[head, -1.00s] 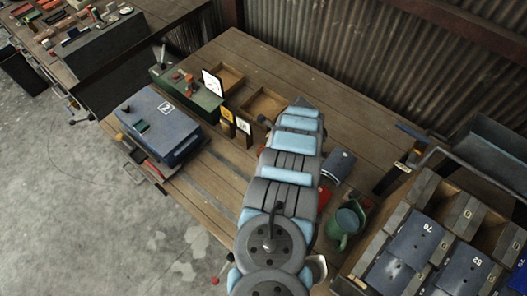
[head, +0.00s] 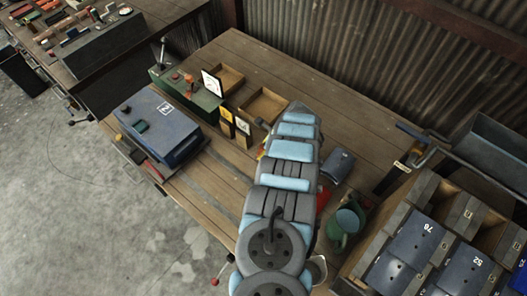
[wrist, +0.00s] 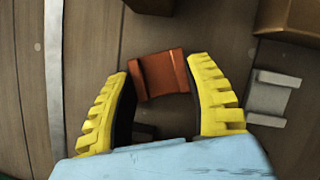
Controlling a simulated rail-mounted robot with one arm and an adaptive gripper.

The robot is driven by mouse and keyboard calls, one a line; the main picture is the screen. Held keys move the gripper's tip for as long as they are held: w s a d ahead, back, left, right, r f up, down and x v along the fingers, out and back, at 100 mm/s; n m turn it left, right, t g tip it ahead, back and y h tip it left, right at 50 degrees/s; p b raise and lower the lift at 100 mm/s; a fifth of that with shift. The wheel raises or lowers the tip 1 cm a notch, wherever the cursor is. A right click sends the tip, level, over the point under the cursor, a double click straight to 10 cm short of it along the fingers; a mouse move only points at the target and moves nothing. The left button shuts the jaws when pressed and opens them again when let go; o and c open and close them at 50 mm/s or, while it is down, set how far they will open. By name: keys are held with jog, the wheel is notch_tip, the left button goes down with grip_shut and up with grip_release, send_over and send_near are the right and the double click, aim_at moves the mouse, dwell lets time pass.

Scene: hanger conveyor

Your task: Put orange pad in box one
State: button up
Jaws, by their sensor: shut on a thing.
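In the wrist view, the orange pad (wrist: 160,74) is a small orange-brown block with raised ends. It sits between the tips of my gripper's yellow fingers (wrist: 160,78), which are shut on it. Wooden planks show beneath; I cannot tell whether the pad touches them. In the head view, my arm hides the pad and most of the gripper. Two open wooden boxes stand on the bench, one farther back (head: 240,72) and one nearer my arm (head: 281,97). I cannot read which is box one.
A pale grey pad (wrist: 270,98) lies right of the gripper in the wrist view. In the head view, a green device (head: 190,92) and small signs (head: 226,122) stand near the boxes. A blue case (head: 160,125) is at left, a green can (head: 340,230) at right.

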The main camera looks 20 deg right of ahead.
aim_at(259, 152)
jog(key=shift+a+r+p, duration=0.1)
jog(key=shift+r+p, duration=0.2)
jog(key=shift+r, duration=1.45)
jog(key=shift+s+a+r+p, duration=0.2)
jog(key=shift+s+a+r, duration=0.2)
jog(key=shift+s+r, duration=0.4)
jog(key=shift+s+a+r+p, duration=0.2)
jog(key=shift+s+a+r, duration=0.3)
jog(key=shift+r, duration=0.45)
jog(key=s+a+r+p, duration=0.5)
jog(key=s+p, duration=0.4)
jog(key=p, duration=0.3)
jog(key=shift+a+r, duration=0.2)
jog(key=shift+r, duration=0.35)
